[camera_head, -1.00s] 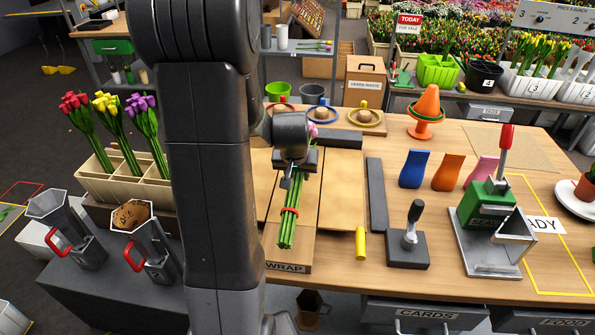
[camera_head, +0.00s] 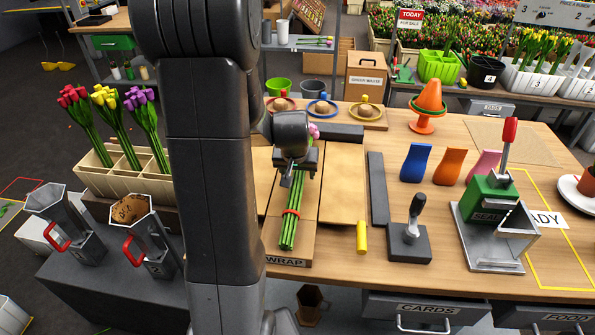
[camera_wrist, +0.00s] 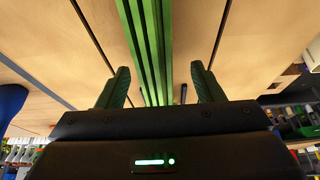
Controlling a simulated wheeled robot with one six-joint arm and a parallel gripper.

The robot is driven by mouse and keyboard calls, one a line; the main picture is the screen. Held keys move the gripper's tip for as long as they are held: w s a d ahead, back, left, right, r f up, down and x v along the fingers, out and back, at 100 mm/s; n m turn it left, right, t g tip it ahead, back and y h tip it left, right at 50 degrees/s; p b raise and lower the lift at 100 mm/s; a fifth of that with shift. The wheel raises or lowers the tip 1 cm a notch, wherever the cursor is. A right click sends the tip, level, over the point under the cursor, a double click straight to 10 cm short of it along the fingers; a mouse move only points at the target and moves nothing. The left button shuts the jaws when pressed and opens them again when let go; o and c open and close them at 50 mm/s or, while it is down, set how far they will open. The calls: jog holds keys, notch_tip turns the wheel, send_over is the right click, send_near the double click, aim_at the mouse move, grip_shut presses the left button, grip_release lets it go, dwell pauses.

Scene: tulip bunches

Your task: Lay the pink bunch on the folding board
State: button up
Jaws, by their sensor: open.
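The pink bunch (camera_head: 291,216) lies on the folding board (camera_head: 276,250), which is marked WRAP. Its green stems, tied with a red band, point toward the board's front edge, and a little pink bloom shows behind my gripper. My gripper (camera_head: 291,177) is just above the upper stems, near the bloom end. In the wrist view, the green stems (camera_wrist: 148,50) run between the two spread fingers of my gripper (camera_wrist: 161,85), with a gap on each side. Most of the blooms are hidden by my gripper.
Red, yellow and purple bunches stand in a divided cream box (camera_head: 95,181) at left. A dark bar (camera_head: 377,192) and a yellow cylinder (camera_head: 362,237) are right of the board. A stamp-like tool (camera_head: 409,240) and a green press (camera_head: 489,200) stand farther right.

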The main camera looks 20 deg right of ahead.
jog(key=v, duration=1.3)
jog(key=shift+r, duration=0.4)
jog(key=shift+f, duration=0.1)
jog(key=x, duration=1.4)
jog(key=shift+s, duration=0.1)
jog(key=shift+r+p, duration=0.45)
jog(key=shift+r, duration=0.25)
jog(key=shift+a+r, duration=0.1)
jog(key=shift+r, duration=0.25)
jog(key=shift+f, duration=0.1)
